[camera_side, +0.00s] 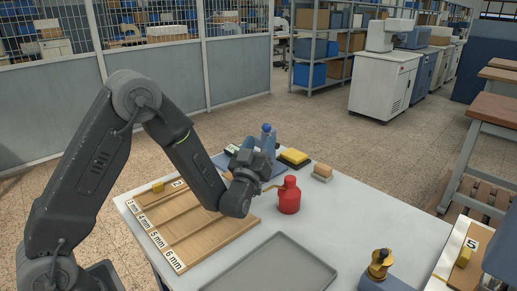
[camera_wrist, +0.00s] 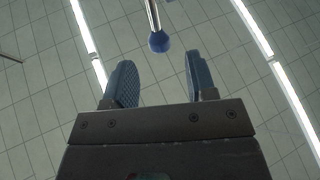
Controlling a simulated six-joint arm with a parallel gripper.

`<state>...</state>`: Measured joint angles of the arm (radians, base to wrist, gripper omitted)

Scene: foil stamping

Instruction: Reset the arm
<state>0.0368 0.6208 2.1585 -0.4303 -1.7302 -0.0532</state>
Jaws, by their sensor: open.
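My gripper (camera_wrist: 160,78) is open in the wrist view, its two blue textured fingers apart. A blue ball on a metal rod (camera_wrist: 158,41) shows beyond the gap between the fingers; I cannot tell whether it is near or touching them. Behind it are tiles and bright light strips, like a ceiling. In the side view my arm bends down over the table (camera_side: 225,265), with its wrist and a blue end part (camera_side: 267,130) near the far edge, left of a red bottle (camera_side: 289,195).
A slotted wooden board (camera_side: 190,240) with millimetre labels lies under the arm. A grey tray (camera_side: 275,265) is in front. A second bench (camera_side: 452,262) is at the right.

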